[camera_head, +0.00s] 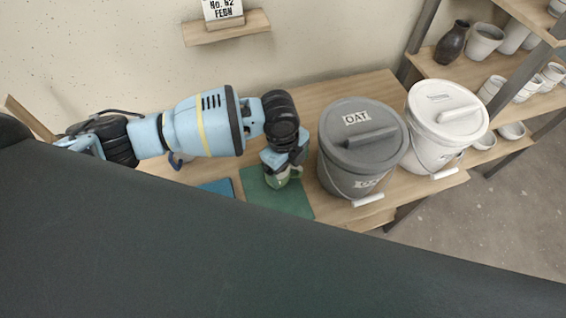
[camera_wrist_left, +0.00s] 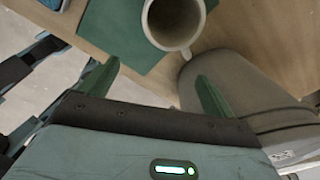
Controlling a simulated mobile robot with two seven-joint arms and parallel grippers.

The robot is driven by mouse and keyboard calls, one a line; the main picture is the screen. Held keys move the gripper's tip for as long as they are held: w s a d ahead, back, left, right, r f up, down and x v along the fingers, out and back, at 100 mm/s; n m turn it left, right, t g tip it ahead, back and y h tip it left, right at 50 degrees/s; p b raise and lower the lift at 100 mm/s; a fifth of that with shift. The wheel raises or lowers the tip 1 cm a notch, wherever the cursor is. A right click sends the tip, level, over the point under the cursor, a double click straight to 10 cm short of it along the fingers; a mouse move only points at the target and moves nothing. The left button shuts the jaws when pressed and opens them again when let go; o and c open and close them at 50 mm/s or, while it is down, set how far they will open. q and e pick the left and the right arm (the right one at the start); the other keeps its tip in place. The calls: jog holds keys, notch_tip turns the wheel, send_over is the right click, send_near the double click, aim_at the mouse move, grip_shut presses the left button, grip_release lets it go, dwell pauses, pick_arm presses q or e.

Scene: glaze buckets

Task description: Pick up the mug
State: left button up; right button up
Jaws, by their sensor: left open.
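The mug (camera_wrist_left: 175,24) is pale with a brownish inside. In the left wrist view it is at the top, its open mouth facing the camera, cut off by the picture edge. It stands on a dark green mat (camera_wrist_left: 118,30). My left gripper (camera_wrist_left: 158,80) is open, its two green fingers apart with nothing between them; the mug shows beyond the fingertips. In the head view the left gripper (camera_head: 278,178) points down over the green mat (camera_head: 290,201) and hides most of the mug. My right gripper is not in view.
A grey lidded bucket (camera_head: 338,165) labelled OAT stands close right of the left gripper; a white lidded bucket (camera_head: 425,150) is beyond it. A blue patch (camera_head: 218,187) lies left of the mat on the wooden table (camera_head: 325,93). Shelves with pots (camera_head: 487,38) stand at right.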

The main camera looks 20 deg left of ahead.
pick_arm(q)
jog(key=w+a+r+y, duration=0.1)
jog(key=w+a+r, duration=0.1)
jog(key=w+a, duration=0.1)
jog(key=shift+m, duration=0.4)
jog(key=shift+s+a+f+b, duration=0.1)
jog(key=shift+a+f+b, duration=0.1)
jog(key=shift+f, duration=1.8)
jog(key=shift+s+a+f+b, duration=0.1)
jog(key=shift+a+f+b, duration=0.1)
jog(key=shift+f, duration=1.75)
jog(key=shift+w, duration=0.1)
jog(key=c, duration=1.3)
